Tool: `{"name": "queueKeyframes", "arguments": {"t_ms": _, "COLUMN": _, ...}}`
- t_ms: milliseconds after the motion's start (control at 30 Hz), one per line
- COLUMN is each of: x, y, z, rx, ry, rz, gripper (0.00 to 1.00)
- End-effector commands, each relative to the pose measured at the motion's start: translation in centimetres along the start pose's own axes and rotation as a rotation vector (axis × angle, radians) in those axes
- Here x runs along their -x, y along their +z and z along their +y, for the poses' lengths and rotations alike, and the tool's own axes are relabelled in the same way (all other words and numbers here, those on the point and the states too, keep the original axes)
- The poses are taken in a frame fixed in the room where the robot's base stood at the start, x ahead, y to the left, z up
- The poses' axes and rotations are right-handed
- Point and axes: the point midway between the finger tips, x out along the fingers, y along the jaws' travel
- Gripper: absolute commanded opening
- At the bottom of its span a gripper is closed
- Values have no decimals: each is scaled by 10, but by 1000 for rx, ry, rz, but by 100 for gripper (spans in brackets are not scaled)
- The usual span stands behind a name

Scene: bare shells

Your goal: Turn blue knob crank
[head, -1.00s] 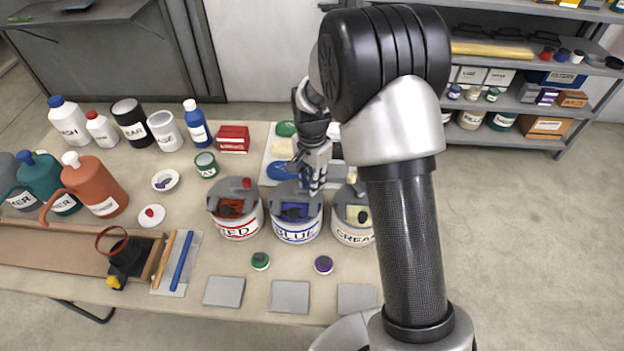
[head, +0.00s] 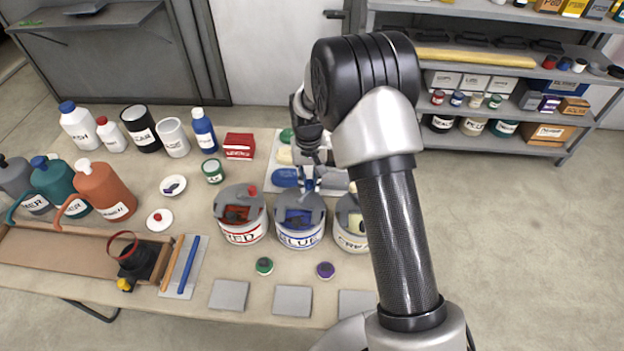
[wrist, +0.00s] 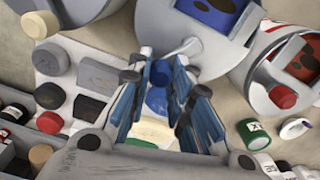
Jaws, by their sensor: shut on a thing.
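The white can labelled BLUE (head: 299,241) stands on the table between two like cans, with a grey lid and blue showing in its opening. Its grey crank arm reaches out to the blue knob (wrist: 160,72), seen in the wrist view. My gripper (head: 312,176) is at the back side of this can. In the wrist view my gripper (wrist: 163,88) has its fingers on both sides of the blue knob and is shut on it. The can's lid (wrist: 207,24) shows at the top of the wrist view. In the head view the knob is mostly covered by my fingers.
The RED can (head: 242,236) stands close on the left, the CREAM can (head: 350,241) close on the right. A pale mat with coloured pieces lies behind. Several bottles and jugs fill the left side. Grey tiles (head: 292,301) lie along the front edge.

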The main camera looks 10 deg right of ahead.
Motion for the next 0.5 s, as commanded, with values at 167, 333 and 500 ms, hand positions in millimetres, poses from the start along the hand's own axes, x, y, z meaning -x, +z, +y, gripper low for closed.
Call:
{"name": "queueKeyframes", "arguments": {"t_ms": 167, "x": 2, "y": -6, "z": -6, "rx": 169, "ry": 0, "rz": 3, "gripper": 0}}
{"name": "queueKeyframes", "arguments": {"t_ms": 333, "x": 1, "y": -9, "z": -12, "rx": 330, "ry": 0, "rz": 2, "gripper": 0}}
{"name": "queueKeyframes", "arguments": {"t_ms": 500, "x": 2, "y": -11, "z": -19, "rx": 492, "ry": 0, "rz": 3, "gripper": 0}}
